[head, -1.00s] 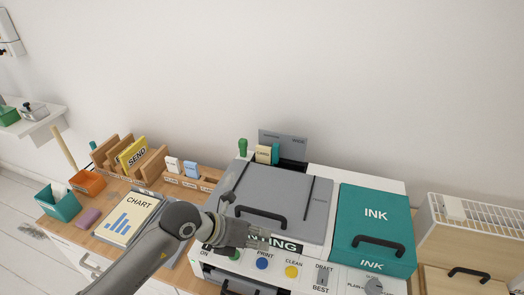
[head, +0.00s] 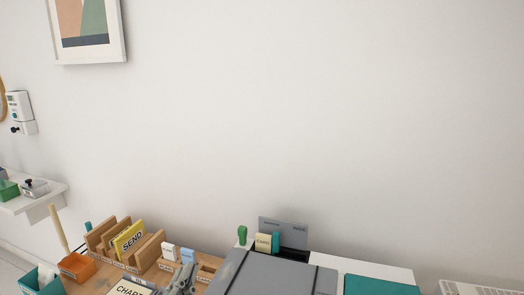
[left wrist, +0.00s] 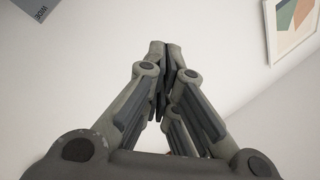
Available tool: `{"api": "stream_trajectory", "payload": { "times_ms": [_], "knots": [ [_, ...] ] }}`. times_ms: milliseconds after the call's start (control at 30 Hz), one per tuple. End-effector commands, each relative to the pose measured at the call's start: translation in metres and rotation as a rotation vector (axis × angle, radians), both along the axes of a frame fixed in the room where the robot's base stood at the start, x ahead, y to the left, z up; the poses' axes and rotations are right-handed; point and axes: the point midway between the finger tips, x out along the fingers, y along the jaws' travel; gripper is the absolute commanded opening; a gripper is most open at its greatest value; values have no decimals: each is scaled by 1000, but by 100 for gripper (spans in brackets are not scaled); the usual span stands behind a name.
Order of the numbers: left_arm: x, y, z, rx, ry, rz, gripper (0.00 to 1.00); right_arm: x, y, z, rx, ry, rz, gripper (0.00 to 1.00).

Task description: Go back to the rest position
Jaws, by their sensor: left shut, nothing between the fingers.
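My left gripper (head: 182,279) shows at the bottom of the head view, in front of the desk organiser and left of the printer. Its fingers point up. In the left wrist view its fingers (left wrist: 163,60) are together at the tips with nothing between them, against the bare wall. The rest of my left arm is below the head view. My right gripper is in neither view.
The grey printer lid (head: 275,277) and teal ink box (head: 380,286) lie to the right. A wooden sorter (head: 150,250) with a SEND card, an orange box (head: 80,266) and a teal bin (head: 28,283) stand left. A wall shelf (head: 45,195) is at far left. Space above the desk is clear.

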Motion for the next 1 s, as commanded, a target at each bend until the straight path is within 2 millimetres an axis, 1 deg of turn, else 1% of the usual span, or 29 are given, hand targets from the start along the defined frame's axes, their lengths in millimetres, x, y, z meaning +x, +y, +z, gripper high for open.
{"api": "stream_trajectory", "payload": {
  "times_ms": [33, 67, 100, 167, 200, 267, 300, 367, 400, 467, 500, 567, 600, 733, 800, 967, 1000],
  "knots": [
    [-5, 20, -24, -78, 107, 67, 0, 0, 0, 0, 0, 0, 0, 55],
    [-9, 31, -40, -123, 174, 105, 0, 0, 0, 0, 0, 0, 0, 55],
    [-16, 44, -61, -177, 263, 153, 0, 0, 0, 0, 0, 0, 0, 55],
    [-31, 60, -94, -254, 404, 218, 0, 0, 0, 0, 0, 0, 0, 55],
    [-44, 68, -117, -300, 503, 257, 0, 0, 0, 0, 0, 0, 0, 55],
    [-67, 75, -149, -361, 649, 306, 0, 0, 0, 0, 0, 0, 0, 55],
    [-83, 77, -168, -396, 742, 332, 0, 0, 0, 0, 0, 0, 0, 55],
    [-107, 78, -191, -439, 869, 360, 0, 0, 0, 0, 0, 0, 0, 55],
    [-123, 77, -204, -462, 949, 375, 0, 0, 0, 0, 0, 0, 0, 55],
    [-147, 74, -221, -491, 1058, 390, 0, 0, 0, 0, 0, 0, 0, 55],
    [-163, 71, -230, -507, 1128, 398, 0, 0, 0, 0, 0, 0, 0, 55],
    [-186, 66, -241, -528, 1226, 404, 0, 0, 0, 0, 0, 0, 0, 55],
    [-201, 63, -247, -539, 1289, 405, 0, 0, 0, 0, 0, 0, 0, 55],
    [-250, 50, -260, -568, 1488, 399, 0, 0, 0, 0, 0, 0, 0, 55],
    [-240, 50, -282, -562, 1483, 404, 0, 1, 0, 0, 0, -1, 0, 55],
    [-231, 49, -326, -557, 1497, 409, 0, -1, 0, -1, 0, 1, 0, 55],
    [-230, 48, -339, -555, 1503, 411, 0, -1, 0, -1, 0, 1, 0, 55]
  ]
}}
